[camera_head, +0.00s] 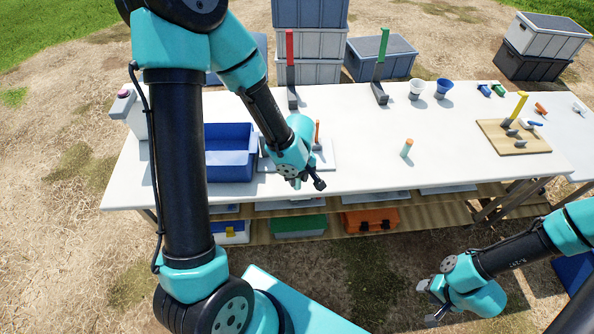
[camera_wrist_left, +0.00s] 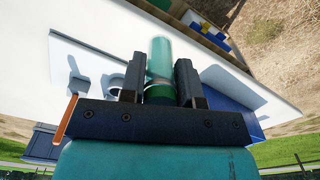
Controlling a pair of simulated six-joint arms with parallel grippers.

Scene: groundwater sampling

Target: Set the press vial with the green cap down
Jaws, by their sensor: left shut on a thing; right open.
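My left gripper (camera_head: 309,184) is above the front part of the white table, left of centre. In the left wrist view my left gripper (camera_wrist_left: 160,72) is shut on a translucent teal-green vial (camera_wrist_left: 159,55), which sits between its two dark fingers. A darker green band shows at the vial's near end. In the head view the held vial is too hidden to make out. My right gripper (camera_head: 436,300) is open and empty, low at the right, in front of the table and away from it.
A pale plate (camera_head: 328,158) with an orange post (camera_head: 317,131) lies beside the left gripper; a ring-shaped holder (camera_wrist_left: 116,84) shows on it. A blue bin (camera_head: 229,168) stands to its left. A small orange-topped vial (camera_head: 407,148) stands further right. The table between is clear.

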